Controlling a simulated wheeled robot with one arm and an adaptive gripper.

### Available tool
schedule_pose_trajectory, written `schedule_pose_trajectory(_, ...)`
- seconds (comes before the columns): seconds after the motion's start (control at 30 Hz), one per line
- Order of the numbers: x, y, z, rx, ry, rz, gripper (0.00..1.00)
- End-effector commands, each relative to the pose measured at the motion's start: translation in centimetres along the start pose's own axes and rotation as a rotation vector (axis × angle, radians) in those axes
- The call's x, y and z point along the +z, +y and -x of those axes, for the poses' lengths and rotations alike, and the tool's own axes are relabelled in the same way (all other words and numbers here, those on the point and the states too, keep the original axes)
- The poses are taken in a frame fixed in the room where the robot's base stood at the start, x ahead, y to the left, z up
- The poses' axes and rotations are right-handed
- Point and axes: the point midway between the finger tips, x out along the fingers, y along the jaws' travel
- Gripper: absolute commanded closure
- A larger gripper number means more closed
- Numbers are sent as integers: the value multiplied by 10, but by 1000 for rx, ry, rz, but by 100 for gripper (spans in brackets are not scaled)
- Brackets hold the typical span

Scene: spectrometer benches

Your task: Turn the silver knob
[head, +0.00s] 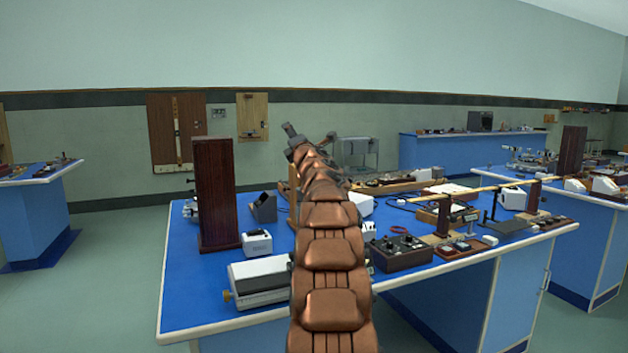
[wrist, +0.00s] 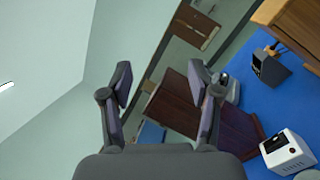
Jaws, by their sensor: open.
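I cannot make out a silver knob for certain in either view. A small silvery device (head: 190,209) shows at the left edge of the blue-topped bench, partly hidden behind an upright dark brown board (head: 215,190). A silvery part (wrist: 231,88) also shows in the wrist view, just right of my right finger. My gripper (head: 310,135) is raised above the bench, well apart from the things on it. In the wrist view my gripper (wrist: 160,80) has its two fingers spread with nothing held between them. The dark board (wrist: 180,103) shows beyond the fingers.
The blue bench (head: 190,300) holds a grey-white cylinder housing (head: 262,275) with a brass end, a small white box (head: 257,243), a black control box (head: 402,252) with dark knobs, and a long wooden rail (head: 480,190). Open floor (head: 110,270) lies left of the bench.

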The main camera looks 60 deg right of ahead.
Motion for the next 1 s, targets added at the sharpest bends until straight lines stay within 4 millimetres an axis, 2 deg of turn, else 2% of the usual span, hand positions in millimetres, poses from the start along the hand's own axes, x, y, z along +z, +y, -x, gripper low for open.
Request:
schedule_pose_trajectory(0.07, -16, -8, -5, -83, -23, -21, 38)
schedule_pose_trajectory(0.27, -52, -53, -1, -339, -92, 0, 38)
schedule_pose_trajectory(0.37, -68, -74, 10, -472, -126, 30, 38)
schedule_pose_trajectory(0.57, -102, -105, 47, -732, -185, 119, 38)
schedule_pose_trajectory(0.8, -124, -116, 100, -984, -255, 265, 38)
schedule_pose_trajectory(1.0, -116, -107, 135, -1172, -341, 504, 38)
